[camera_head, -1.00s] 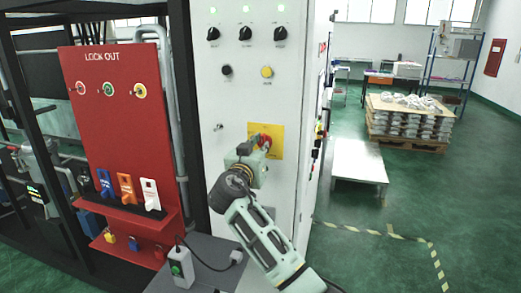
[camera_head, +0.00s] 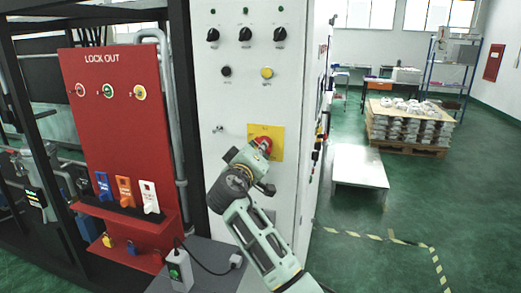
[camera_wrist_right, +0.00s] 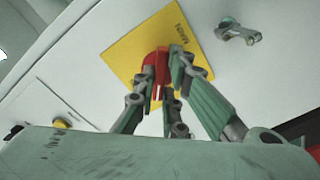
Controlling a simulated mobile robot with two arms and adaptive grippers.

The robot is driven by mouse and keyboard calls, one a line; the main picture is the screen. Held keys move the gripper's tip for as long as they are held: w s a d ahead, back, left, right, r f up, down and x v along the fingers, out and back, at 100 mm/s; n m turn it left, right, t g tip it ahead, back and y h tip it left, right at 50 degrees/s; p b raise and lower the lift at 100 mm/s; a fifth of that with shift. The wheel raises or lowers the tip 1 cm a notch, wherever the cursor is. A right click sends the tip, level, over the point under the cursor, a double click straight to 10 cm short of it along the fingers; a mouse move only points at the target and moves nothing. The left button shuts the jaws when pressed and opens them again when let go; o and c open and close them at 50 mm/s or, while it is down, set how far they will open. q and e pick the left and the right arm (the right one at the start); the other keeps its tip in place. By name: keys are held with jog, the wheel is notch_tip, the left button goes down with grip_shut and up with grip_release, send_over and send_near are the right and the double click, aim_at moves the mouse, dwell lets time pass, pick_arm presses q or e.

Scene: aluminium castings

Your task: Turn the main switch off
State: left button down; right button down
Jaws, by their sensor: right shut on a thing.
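The main switch is a red rotary handle (camera_head: 263,140) on a yellow plate (camera_head: 279,150), on the front of the white cabinet. My right gripper (camera_head: 256,151) is at the switch and covers part of it. In the right wrist view the fingers (camera_wrist_right: 164,68) are closed around the red handle (camera_wrist_right: 159,65), in front of the yellow plate (camera_wrist_right: 122,55) lettered MAIN. The handle's exact angle is partly hidden by the fingers. My left gripper is not in view.
Above the switch, the white cabinet (camera_head: 225,100) carries black selector knobs, a yellow button (camera_head: 267,73) and unlit dark green lamps (camera_head: 246,11). A red lockout board (camera_head: 115,130) with tags stands left. A grey table (camera_head: 208,255) is below. Open floor lies to the right.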

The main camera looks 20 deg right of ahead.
jog(key=shift+n, duration=0.9)
jog(key=c, duration=1.8)
grip_release()
jog(key=v, duration=1.2)
jog(key=shift+f, duration=0.15)
